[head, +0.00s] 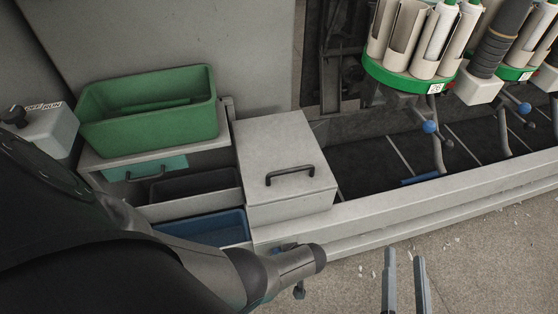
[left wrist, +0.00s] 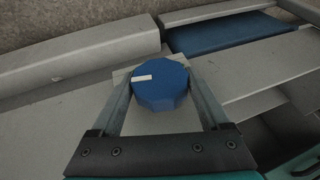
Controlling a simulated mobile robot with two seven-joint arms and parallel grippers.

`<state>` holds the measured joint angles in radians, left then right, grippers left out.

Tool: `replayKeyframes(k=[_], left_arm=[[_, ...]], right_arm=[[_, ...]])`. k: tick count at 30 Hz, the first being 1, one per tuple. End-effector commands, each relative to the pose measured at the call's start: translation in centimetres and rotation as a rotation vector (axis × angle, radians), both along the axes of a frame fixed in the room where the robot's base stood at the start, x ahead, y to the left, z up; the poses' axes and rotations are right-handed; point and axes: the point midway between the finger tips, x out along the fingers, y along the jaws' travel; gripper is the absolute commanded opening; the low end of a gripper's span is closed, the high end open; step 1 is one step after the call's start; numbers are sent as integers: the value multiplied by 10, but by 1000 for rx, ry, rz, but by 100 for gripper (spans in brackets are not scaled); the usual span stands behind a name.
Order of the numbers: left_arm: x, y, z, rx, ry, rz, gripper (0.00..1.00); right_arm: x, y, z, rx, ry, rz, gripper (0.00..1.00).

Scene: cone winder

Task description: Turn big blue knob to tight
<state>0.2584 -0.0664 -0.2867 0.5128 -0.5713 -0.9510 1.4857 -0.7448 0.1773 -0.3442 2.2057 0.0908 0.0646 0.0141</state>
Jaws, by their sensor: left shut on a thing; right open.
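The big blue knob (left wrist: 160,88) shows in the left wrist view, many-sided, with a white pointer mark on its top toward the left. It sits on a pale square plate. My left gripper (left wrist: 158,76) has one finger on each side of the knob and is shut on it. No tight marking can be read around the knob. In the head view I cannot make out the left fingertips or clearly tell the knob. My right gripper (head: 405,280) is open and empty over the floor at the lower right, away from the machine.
A green bin (head: 150,108) stands on a shelf at the left, above a dark tray and a blue tray (head: 205,230). A grey lidded box (head: 285,150) with a black handle is beside them. A switch box (head: 40,130) is far left. Bobbin carousels hang at upper right.

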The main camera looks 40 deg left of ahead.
Motion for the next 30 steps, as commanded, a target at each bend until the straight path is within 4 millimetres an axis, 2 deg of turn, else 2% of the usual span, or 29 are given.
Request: replayKeyframes(k=[26, 27, 30], left_arm=[[3, -3, 0, -8, -7, -5, 24], [3, -3, 0, -8, -7, -5, 84], [2, -3, 0, -7, -7, -4, 95]], right_arm=[[0, 0, 0, 0, 1, 0, 50], [0, 0, 0, 0, 0, 0, 50], [0, 0, 0, 0, 0, 0, 50]])
